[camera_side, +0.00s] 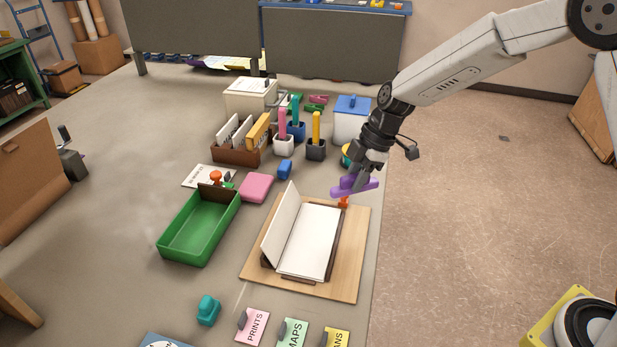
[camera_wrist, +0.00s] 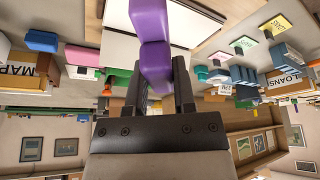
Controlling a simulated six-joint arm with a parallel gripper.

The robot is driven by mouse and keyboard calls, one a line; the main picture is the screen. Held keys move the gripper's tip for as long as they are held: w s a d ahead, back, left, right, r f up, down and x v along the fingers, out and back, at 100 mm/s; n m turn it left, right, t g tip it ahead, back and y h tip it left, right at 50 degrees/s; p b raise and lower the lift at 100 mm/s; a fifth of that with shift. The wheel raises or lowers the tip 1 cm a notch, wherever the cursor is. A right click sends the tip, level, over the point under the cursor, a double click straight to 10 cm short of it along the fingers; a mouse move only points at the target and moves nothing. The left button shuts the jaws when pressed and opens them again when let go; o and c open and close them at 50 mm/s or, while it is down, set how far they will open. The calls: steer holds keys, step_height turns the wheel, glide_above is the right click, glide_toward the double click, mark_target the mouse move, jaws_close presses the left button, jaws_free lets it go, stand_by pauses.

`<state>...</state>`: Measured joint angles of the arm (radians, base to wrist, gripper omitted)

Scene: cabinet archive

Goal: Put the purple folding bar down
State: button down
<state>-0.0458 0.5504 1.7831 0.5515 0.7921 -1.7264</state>
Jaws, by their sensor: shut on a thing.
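The purple folding bar (camera_side: 354,185) is held in my gripper (camera_side: 362,179), above the far right corner of the wooden board (camera_side: 345,270). In the wrist view the purple bar (camera_wrist: 152,45) stands between the two dark fingers of my gripper (camera_wrist: 158,85), which are shut on it. On the board lies an open folder of white sheets (camera_side: 309,241), with one leaf standing up. A small orange piece (camera_side: 343,202) shows just below the bar; I cannot tell whether they touch.
A green tray (camera_side: 200,228) and a pink block (camera_side: 256,188) lie left of the board. Pen cups (camera_side: 316,150), a card rack (camera_side: 238,150) and a blue-lidded bin (camera_side: 351,120) stand behind. Label cards (camera_side: 293,333) lie in front. The table's right edge is close to the board.

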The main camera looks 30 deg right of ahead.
steer(key=w+d+r+m+t+h, duration=0.1)
steer(key=d+m+t, duration=0.1)
steer(key=d+m, duration=0.4)
steer(key=shift+d+r+m, duration=0.35)
steer(key=shift+d+m, duration=0.05)
steer(key=shift+d, duration=0.35)
steer(key=shift+w, duration=0.15)
steer(key=shift+w+a+f, duration=0.1)
steer(key=shift+w+f, duration=1.45)
steer(key=shift+w, duration=0.65)
steer(key=shift+w+a+f, duration=0.1)
steer(key=shift+w+f, duration=1.5)
steer(key=shift+w, duration=0.65)
steer(key=shift+w+f, duration=1.55)
steer(key=shift+w, duration=0.65)
steer(key=shift+w+f, duration=0.2)
steer(key=shift+f, duration=0.05)
steer(key=shift+w+f, duration=0.1)
steer(key=shift+f, duration=1.45)
steer(key=shift+f, duration=0.15)
